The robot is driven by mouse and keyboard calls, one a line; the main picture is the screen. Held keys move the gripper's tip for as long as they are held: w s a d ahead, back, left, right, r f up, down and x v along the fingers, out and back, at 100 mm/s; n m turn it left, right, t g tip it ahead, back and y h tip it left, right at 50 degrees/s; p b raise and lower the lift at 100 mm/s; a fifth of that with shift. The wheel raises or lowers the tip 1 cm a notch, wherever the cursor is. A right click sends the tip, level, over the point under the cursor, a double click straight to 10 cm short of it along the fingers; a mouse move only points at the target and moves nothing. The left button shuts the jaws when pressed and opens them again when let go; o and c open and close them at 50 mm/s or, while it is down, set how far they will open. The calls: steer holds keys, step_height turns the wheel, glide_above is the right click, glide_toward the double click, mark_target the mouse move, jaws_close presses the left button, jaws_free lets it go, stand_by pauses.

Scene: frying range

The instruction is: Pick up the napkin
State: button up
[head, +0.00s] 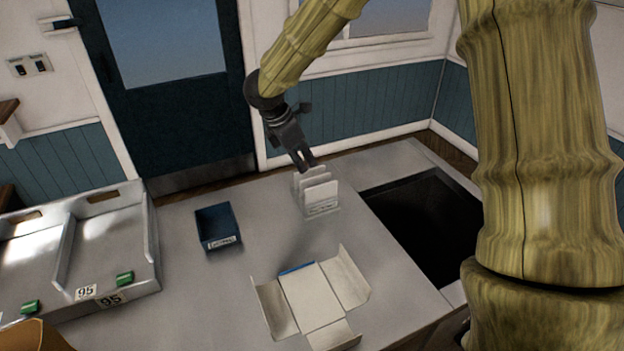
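Thin white upright sheets that look like napkins (321,193) stand in a small pale holder (322,210) with a printed label on its front, near the middle of the counter. My gripper (304,164) points down from above, with its fingertips right at the top edge of the rearmost white sheet. The fingers look close together. I cannot tell whether a napkin is between them, as the tips overlap the sheets in this view.
The grey counter (195,290) also bears a dark blue open box (219,226) with a label and an unfolded white carton (314,297) in front. A metal tray unit (112,245) stands left. A black recessed panel (425,222) lies right of the holder.

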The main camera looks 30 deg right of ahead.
mark_target(310, 171)
steer(key=shift+w+d+f+p, duration=0.25)
steer(key=shift+w+f+p, duration=0.2)
steer(key=shift+w+f, duration=0.7)
steer(key=shift+s+d+f+p, duration=0.35)
steer(key=shift+d+f+p, duration=0.1)
steer(key=shift+d+f, duration=0.15)
steer(key=shift+s+d+f+p, duration=0.3)
steer(key=shift+d+f+p, duration=0.2)
steer(key=shift+f, duration=0.1)
steer(key=shift+w+f, duration=0.45)
steer(key=shift+f, duration=0.1)
steer(key=shift+s+d+r, duration=0.1)
steer(key=shift+s+r, duration=0.1)
steer(key=shift+s, duration=0.1)
steer(key=shift+w+f, duration=0.2)
steer(key=shift+f, duration=0.05)
steer(key=shift+s, duration=0.15)
steer(key=shift+f+b, duration=0.1)
steer(key=shift+b, duration=0.2)
